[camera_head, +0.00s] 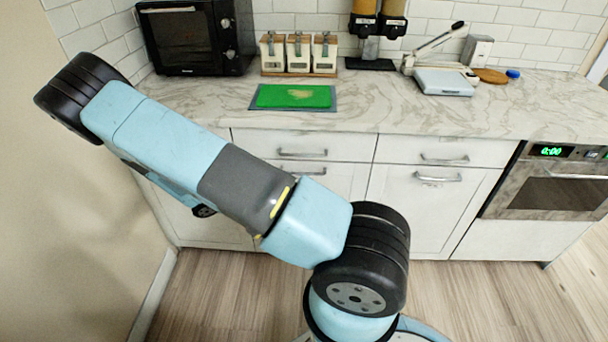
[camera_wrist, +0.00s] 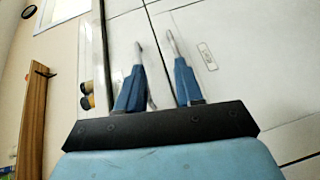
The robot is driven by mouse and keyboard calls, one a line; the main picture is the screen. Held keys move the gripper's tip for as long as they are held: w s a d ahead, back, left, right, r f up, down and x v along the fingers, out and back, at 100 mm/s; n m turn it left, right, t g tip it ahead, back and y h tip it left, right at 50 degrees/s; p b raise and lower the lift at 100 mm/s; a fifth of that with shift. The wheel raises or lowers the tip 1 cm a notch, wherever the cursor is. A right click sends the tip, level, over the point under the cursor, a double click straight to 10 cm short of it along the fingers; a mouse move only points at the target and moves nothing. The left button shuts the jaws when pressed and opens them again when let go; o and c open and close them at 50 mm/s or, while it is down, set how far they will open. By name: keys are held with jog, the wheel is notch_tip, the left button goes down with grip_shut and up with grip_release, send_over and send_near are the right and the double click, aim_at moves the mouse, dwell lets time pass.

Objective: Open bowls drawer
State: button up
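Two white drawers sit under the counter in the head view: a left drawer (camera_head: 340,146) and a right drawer (camera_head: 480,153), each with a metal bar handle. Both look shut. No label shows which one holds bowls. My gripper (camera_wrist: 155,42) shows in the wrist view with its two blue fingers apart and nothing between them. It faces white cabinet fronts (camera_wrist: 250,85), and a pale handle (camera_wrist: 207,57) shows to the right of the fingers. In the head view my arm covers the left part of the cabinets, and the gripper cannot be made out.
Cabinet doors (camera_head: 420,210) stand below the drawers, and an oven (camera_head: 555,185) is at the right. A black toaster oven (camera_head: 195,38), a green cutting board (camera_head: 294,96) and a pale blue device (camera_head: 443,82) stand on the counter (camera_head: 390,115). A wall closes the left side. Wooden floor is clear in front.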

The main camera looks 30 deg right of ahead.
aim_at(302, 173)
notch_tip(302, 173, down, 7)
jog(key=w+d+n+t+h, duration=0.1)
jog(key=n+t+h, duration=0.15)
jog(key=t, duration=0.25)
jog(key=shift+h, duration=0.25)
jog(key=x, duration=1.4)
jog(key=shift+w+r, duration=0.1)
jog(key=shift+w, duration=0.05)
jog(key=shift+c, duration=0.5)
grip_shut()
